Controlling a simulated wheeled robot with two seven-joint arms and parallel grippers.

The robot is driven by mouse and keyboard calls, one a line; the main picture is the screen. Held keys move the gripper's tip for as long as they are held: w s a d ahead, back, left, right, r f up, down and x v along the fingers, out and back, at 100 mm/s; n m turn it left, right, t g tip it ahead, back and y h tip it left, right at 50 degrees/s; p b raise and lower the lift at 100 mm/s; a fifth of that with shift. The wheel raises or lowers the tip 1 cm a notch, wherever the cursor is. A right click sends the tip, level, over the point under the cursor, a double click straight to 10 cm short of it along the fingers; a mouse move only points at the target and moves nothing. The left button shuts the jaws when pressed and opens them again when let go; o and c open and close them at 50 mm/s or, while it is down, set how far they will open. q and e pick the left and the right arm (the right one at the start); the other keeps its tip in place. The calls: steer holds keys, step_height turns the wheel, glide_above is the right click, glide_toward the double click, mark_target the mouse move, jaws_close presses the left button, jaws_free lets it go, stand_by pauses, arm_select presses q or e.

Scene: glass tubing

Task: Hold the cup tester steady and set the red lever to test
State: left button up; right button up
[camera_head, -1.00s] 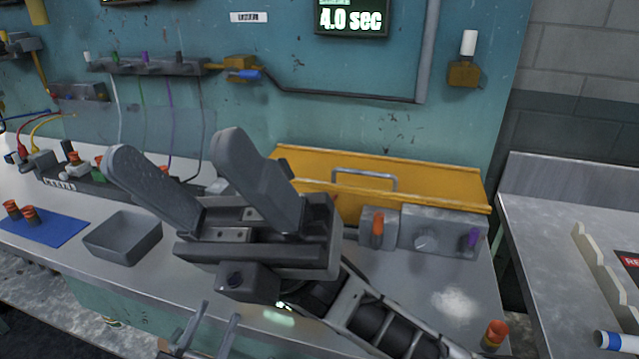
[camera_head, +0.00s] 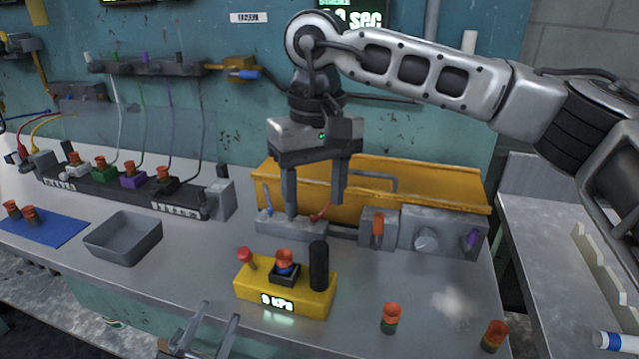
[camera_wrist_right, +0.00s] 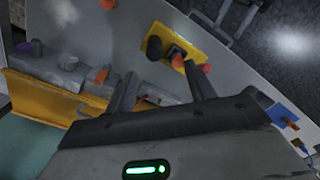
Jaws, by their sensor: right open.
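The yellow cup tester (camera_head: 262,292) stands on the bench with a lit display reading about 9 kPa. It carries a red knob (camera_head: 245,257), a black post (camera_head: 318,265) and an orange-topped cup (camera_head: 285,260) in a black socket. Behind it a grey block (camera_head: 290,230) bears a tilted red lever (camera_head: 321,212) and a blue lever (camera_head: 268,200). My right gripper (camera_head: 314,208) is open, pointing down by the red lever; contact cannot be told. The tester shows beyond its fingers in the right wrist view (camera_wrist_right: 205,43). My left gripper (camera_head: 207,335) is open and empty in front of the tester.
A grey tray (camera_head: 122,240) and blue mat (camera_head: 45,228) lie left. Two loose cups (camera_head: 390,318) (camera_head: 494,336) stand near the front right.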

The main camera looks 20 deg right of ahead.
mark_target(319, 268)
steer(key=f, duration=1.5)
steer(key=shift+w+d+f, duration=0.25)
steer(key=shift+w+d, duration=0.05)
steer(key=shift+d, duration=0.05)
jaws_close()
arm_select(q)
steer(key=c, duration=0.4)
steer(key=shift+s+a+f+m+h, duration=0.15)
steer(key=shift+m+h, duration=0.25)
steer(key=shift+m, duration=0.2)
jaws_close()
steer(key=s+a+f+m+g+h, duration=0.1)
steer(key=m, duration=0.4)
steer(key=s+a+m+g+h, duration=0.1)
steer(key=m+g+h, duration=0.1)
steer(key=m, duration=0.3)
steer(key=s+a+f+m+g+h, duration=0.1)
steer(key=m+g+h, duration=0.1)
steer(key=m, duration=0.3)
steer(key=shift+s+a+f+m, duration=0.1)
steer(key=shift+f+m, duration=0.25)
steer(key=shift+m, duration=0.05)
